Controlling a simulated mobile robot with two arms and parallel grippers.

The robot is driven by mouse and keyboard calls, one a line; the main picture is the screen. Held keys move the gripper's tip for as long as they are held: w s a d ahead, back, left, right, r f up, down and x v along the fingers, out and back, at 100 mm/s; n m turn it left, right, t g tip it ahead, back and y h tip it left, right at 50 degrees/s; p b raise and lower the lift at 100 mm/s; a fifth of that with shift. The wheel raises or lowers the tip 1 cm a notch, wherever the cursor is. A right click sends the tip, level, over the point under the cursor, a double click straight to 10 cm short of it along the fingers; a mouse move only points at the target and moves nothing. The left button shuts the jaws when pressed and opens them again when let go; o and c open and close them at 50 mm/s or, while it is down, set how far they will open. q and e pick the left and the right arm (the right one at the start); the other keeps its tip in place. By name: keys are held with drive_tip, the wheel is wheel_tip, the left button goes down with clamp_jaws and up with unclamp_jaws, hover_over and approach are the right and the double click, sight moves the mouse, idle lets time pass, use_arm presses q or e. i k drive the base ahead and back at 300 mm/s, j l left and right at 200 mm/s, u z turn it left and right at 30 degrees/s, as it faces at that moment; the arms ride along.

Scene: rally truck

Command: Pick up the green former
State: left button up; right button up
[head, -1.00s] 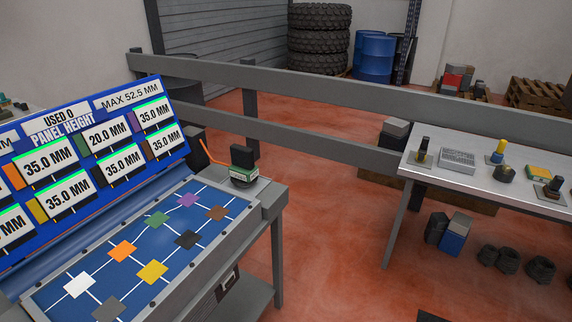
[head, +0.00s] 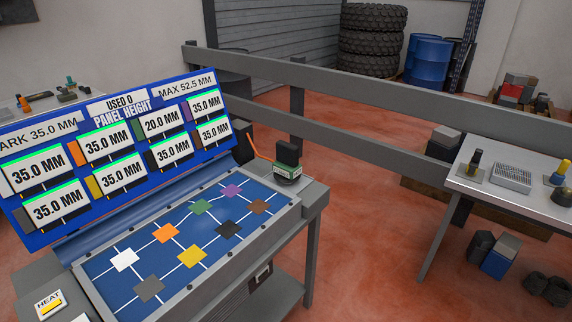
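No part that I can clearly tell as the green former shows. A green square (head: 202,207) lies flat on the blue panel (head: 135,290) of the near bench, among squares of other colours. A dark block (head: 288,158) on a base with a green and white label stands at the bench's far right corner, an orange cable beside it. The sign board (head: 120,155) behind the panel has a green tab next to its 20.0 MM reading. Neither of my grippers is in view.
A light table (head: 515,200) at the right holds a dark-handled piece (head: 474,163), a grey slotted block (head: 511,177) and a yellow-topped piece (head: 560,171). A grey rail (head: 400,93) runs behind. Red floor (head: 375,220) is open between bench and table. A HEAT button (head: 50,302) is at lower left.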

sight(287, 169)
drive_tip(key=i+l+u, duration=0.4)
drive_tip(key=i, duration=0.25)
drive_tip(key=i+l+u, duration=0.35)
drive_tip(key=i+l, duration=0.25)
